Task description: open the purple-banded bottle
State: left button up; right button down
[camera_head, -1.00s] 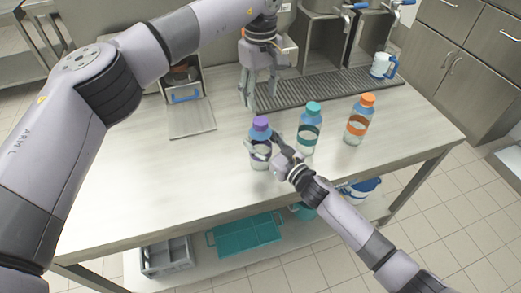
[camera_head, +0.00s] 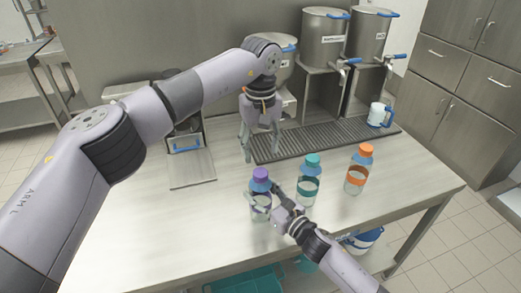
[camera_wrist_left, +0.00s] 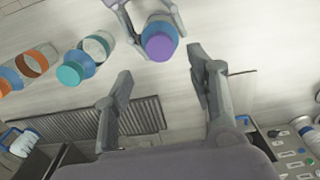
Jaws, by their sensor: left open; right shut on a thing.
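The purple-banded bottle (camera_head: 261,201) stands upright on the steel table with its purple cap (camera_head: 260,174) on. My right gripper (camera_head: 262,207) is shut around its body from the front right, and the band is mostly hidden by the fingers. My left gripper (camera_head: 260,140) hangs open and empty, fingers pointing down, above and behind the bottle. In the left wrist view the purple cap (camera_wrist_left: 159,46) lies beyond and between my open left fingertips (camera_wrist_left: 160,80), apart from them.
A teal-banded bottle (camera_head: 308,183) and an orange-banded bottle (camera_head: 358,170) stand to the right. Behind are a drip grate (camera_head: 320,137), a blue-handled mug (camera_head: 378,115) and steel dispensers (camera_head: 323,40). The table's left part is clear.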

aim_at(260, 172)
pick_arm(q)
jog(key=shift+f, duration=3.95)
jog(key=shift+c, duration=0.6)
